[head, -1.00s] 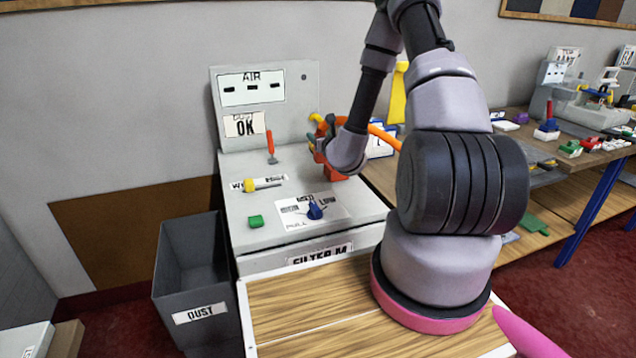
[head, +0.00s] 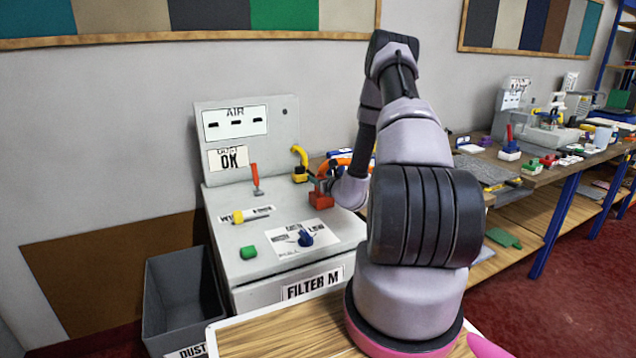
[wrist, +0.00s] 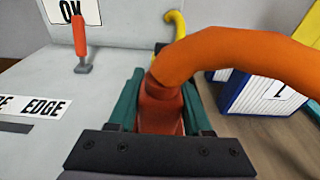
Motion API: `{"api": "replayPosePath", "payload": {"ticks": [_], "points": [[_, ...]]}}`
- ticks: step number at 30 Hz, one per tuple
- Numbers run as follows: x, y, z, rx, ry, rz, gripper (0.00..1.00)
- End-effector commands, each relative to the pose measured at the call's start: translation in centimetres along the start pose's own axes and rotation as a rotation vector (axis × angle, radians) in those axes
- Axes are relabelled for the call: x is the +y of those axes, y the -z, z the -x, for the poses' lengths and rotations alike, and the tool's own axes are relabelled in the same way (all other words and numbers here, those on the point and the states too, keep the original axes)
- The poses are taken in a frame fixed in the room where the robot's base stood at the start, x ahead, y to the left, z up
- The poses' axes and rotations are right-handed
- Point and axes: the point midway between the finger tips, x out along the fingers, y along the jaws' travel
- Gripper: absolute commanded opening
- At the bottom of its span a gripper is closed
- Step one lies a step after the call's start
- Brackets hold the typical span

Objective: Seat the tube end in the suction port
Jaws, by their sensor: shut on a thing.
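The orange tube (wrist: 235,50) arches in from the right in the wrist view. Its red-orange end (wrist: 162,105) sits between the teal fingers of my gripper (wrist: 160,110), which is shut on it. The tube (head: 345,162) shows partly behind my arm. The tip of the tube end is hidden, so I cannot tell whether it is inside the block or just above it.
A yellow elbow pipe (head: 299,158) stands behind my gripper. A dust bin (head: 183,300) stands left.

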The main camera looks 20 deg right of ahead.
Motion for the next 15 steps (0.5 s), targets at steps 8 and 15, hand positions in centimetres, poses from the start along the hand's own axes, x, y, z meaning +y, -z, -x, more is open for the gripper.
{"api": "replayPosePath", "payload": {"ticks": [8, 15], "points": [[0.01, 1.0, -0.21, -0.002, 0.0, 0.001, 0.0], [0.02, 1.03, -0.19, -0.001, 0.0, 0.001, 0.8]]}}
